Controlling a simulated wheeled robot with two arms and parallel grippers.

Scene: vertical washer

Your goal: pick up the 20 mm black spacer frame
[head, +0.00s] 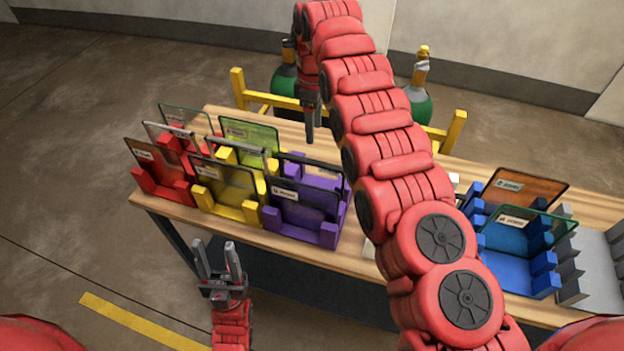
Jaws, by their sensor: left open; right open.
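A black-edged frame (310,159) stands upright in the purple rack (328,236), behind a front pane with a small label (285,195). I take it for the black spacer frame; its size cannot be read. My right gripper (309,138) points down over the table just behind the purple rack, apart from the frame. It is small and partly hidden by its arm, and no held thing shows. My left gripper (218,262) is open and empty, pointing up in front of the table's front edge.
Red (178,190) and yellow (222,208) racks with panes and silver-topped frames stand left of the purple one. Blue racks (520,272) with panes and a grey rack (597,262) are at right. My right arm crosses the table's middle. A yellow rail (455,132) and green cylinders stand behind.

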